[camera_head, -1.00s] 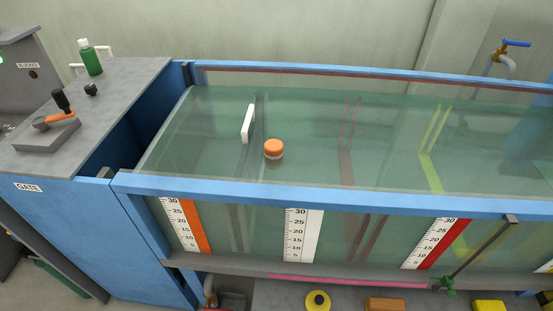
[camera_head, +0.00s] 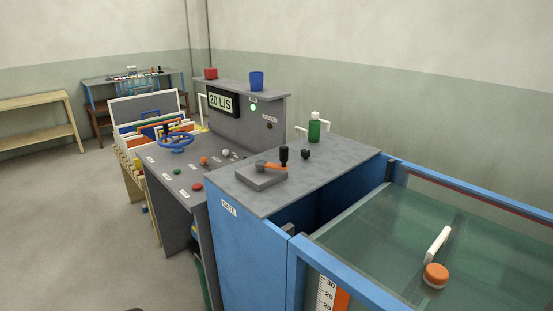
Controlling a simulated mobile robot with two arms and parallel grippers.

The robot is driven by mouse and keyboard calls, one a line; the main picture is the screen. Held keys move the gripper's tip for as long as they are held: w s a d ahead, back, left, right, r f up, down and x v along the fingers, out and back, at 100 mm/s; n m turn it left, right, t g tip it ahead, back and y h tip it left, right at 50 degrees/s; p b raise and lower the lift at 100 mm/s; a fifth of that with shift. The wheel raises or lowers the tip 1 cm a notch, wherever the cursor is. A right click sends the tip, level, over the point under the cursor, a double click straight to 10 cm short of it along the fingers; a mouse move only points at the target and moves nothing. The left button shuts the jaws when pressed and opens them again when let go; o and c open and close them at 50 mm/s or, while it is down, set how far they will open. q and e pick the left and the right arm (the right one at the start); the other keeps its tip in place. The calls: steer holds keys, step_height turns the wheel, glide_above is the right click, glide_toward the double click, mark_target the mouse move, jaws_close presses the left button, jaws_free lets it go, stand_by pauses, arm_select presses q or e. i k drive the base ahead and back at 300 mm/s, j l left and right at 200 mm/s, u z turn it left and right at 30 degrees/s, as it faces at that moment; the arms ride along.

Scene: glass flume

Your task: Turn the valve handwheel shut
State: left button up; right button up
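The valve handwheel (camera_head: 175,142) is a blue spoked wheel. It is mounted on the sloping top of the grey control console (camera_head: 172,181), left of the middle of the view. Some way off from me, it has nothing touching it that I can see. How far it is turned cannot be told. The console's display (camera_head: 223,101) reads "20 L/S", and a green lamp (camera_head: 253,107) is lit beside it.
Open floor (camera_head: 75,235) lies left of the console.

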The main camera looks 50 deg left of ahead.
mark_target(175, 141)
steer(key=k+j+u, duration=0.5)
steer(key=j, duration=2.1)
steer(key=i+j+u, duration=0.15)
steer(key=j+u, duration=0.35)
steer(key=j, duration=2.1)
steer(key=i+j+z, duration=0.2)
steer(key=i, duration=0.25)
